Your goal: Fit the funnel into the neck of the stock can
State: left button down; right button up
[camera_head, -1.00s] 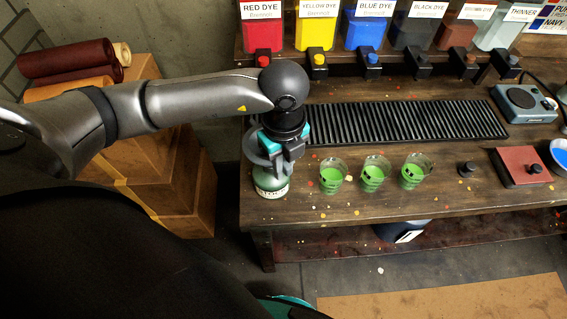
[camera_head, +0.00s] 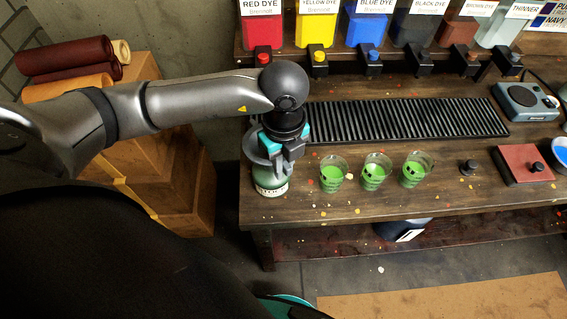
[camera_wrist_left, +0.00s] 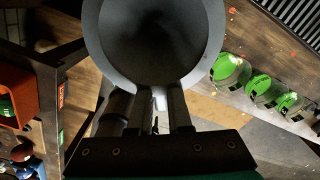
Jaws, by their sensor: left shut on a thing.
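The stock can (camera_head: 270,185), a green container with a white label, stands at the left end of the bench in the head view. The grey funnel (camera_head: 255,150) is directly over it and hides the neck. I cannot tell whether the spout is inside the neck. My left gripper (camera_head: 286,156) is shut on the funnel's rim from above. In the left wrist view the funnel's wide dark mouth (camera_wrist_left: 150,40) faces the camera, with the gripper fingers (camera_wrist_left: 160,100) at its near edge. My right gripper is not in view.
Several glasses of green liquid (camera_head: 333,174) stand right of the can. A black ribbed mat (camera_head: 400,121) lies behind them, below a shelf of dye containers (camera_head: 313,32). A red pad (camera_head: 522,165) and a grey device (camera_head: 524,101) are at the right. The bench's left edge is close to the can.

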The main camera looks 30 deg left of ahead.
pick_arm(q)
jog(key=shift+f+b, duration=0.45)
jog(key=shift+f, duration=0.1)
dwell(0.4)
jog(key=c, duration=0.8)
grip_release()
jog(key=shift+o, duration=0.2)
jog(key=shift+r, duration=0.1)
notch_tip(320, 180, up, 15)
jog(key=p, duration=0.1)
